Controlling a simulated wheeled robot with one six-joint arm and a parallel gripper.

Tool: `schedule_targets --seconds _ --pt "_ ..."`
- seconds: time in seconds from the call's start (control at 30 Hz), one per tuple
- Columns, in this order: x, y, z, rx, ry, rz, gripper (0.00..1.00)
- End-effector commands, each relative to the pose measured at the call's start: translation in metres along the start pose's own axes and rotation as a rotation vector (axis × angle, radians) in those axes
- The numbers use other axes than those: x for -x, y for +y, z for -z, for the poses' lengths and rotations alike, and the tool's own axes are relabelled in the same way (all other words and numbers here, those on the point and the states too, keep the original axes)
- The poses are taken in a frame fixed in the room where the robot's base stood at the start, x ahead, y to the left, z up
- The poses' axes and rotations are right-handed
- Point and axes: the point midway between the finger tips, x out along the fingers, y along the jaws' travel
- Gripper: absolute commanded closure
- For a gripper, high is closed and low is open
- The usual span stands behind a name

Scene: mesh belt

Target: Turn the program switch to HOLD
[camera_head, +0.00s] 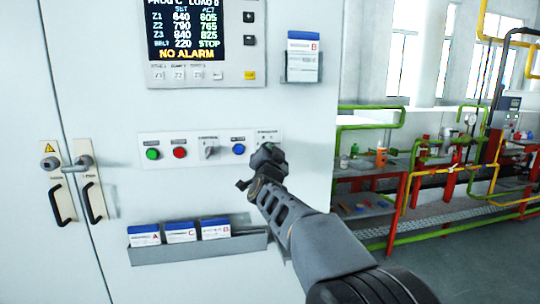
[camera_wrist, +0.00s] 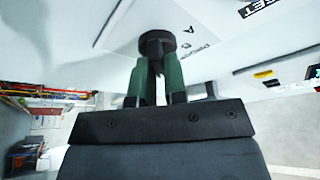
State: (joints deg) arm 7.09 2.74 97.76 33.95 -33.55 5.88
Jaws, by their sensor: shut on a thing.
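The program switch is the rightmost control on the button strip (camera_head: 222,164). In the head view my gripper covers its knob, and only part of its label shows above. In the wrist view its round black knob (camera_wrist: 157,42) stands on the pale panel, with letters A and B beside it. My gripper (camera_head: 264,157) reaches the strip from the lower right. In the wrist view its two green-padded fingers (camera_wrist: 157,72) are closed on the knob. Which position the knob points to cannot be read.
Left on the strip are a green button (camera_head: 152,154), a red button (camera_head: 180,153), a selector (camera_head: 209,149) and a blue button (camera_head: 239,149). A display (camera_head: 186,28) reads NO ALARM. A card rack (camera_head: 195,251) sits below. Green-railed benches stand right.

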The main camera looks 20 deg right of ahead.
Motion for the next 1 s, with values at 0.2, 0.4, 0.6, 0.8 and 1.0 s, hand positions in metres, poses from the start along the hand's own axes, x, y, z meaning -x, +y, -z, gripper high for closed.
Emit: schedule_targets --seconds 0.2,0.4,0.6,0.8,1.0 --pt "-0.001 -0.0028 0.001 -0.175 -0.003 -0.072 1.0" --pt "-0.001 -0.003 0.0011 -0.309 -0.002 -0.128 1.0" --pt "-0.0009 -0.0025 0.0009 -0.401 -0.002 -0.166 1.0" --pt "-0.0007 -0.0018 0.0006 -0.455 -0.001 -0.189 1.0" --pt "-0.0005 -0.0013 0.0004 -0.476 0.0 -0.197 1.0"
